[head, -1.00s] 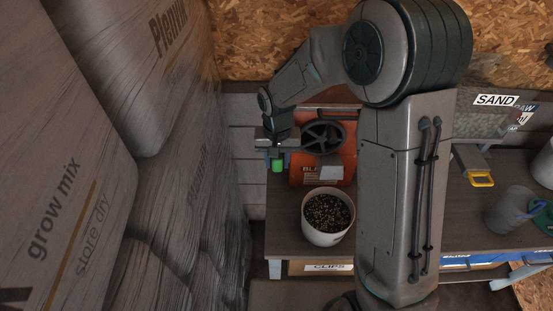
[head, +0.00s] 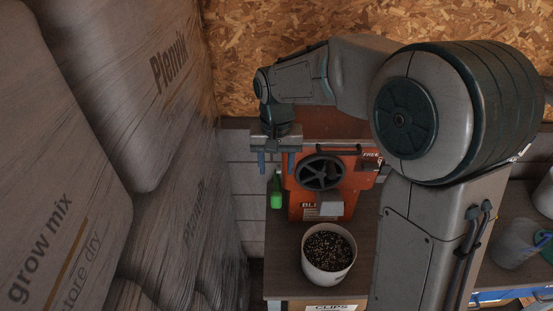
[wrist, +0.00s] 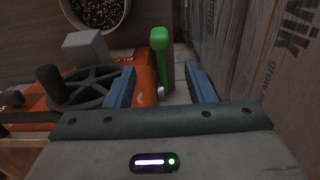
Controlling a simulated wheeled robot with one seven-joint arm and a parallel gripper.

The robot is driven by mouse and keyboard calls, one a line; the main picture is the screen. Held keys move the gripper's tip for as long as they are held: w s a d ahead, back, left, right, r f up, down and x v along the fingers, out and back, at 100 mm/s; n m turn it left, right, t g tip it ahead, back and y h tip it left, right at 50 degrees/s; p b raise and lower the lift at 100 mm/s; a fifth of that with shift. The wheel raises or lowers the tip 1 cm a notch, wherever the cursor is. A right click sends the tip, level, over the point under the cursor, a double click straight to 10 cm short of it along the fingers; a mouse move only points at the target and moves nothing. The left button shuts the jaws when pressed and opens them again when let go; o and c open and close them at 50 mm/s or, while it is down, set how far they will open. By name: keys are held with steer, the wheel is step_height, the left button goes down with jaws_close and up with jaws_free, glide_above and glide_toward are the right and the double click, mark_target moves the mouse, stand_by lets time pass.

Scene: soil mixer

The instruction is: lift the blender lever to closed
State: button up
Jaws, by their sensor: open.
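The orange blender (head: 308,200) stands on the bench, with a dark handwheel (head: 320,173) on its front. Its green-handled lever (head: 277,192) is at the blender's left side; the handle hangs down below my gripper (head: 277,163). My gripper is open and empty. In the wrist view the green lever (wrist: 160,62) runs between the lines of my two blue fingers, with a gap on each side, and its end reaches past the fingertips (wrist: 160,74). How far it stands from the fingers in depth is hard to tell. The blender (wrist: 145,88) is beside the left finger.
A white pot of dark speckled mix (head: 328,255) stands in front of the blender. Stacked grow mix bags (head: 75,150) fill the left side, close to the lever. A chipboard wall (head: 300,20) is behind. A grey pitcher (head: 515,240) stands far right.

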steer(key=shift+r, duration=1.1)
steer(key=shift+c, duration=0.3)
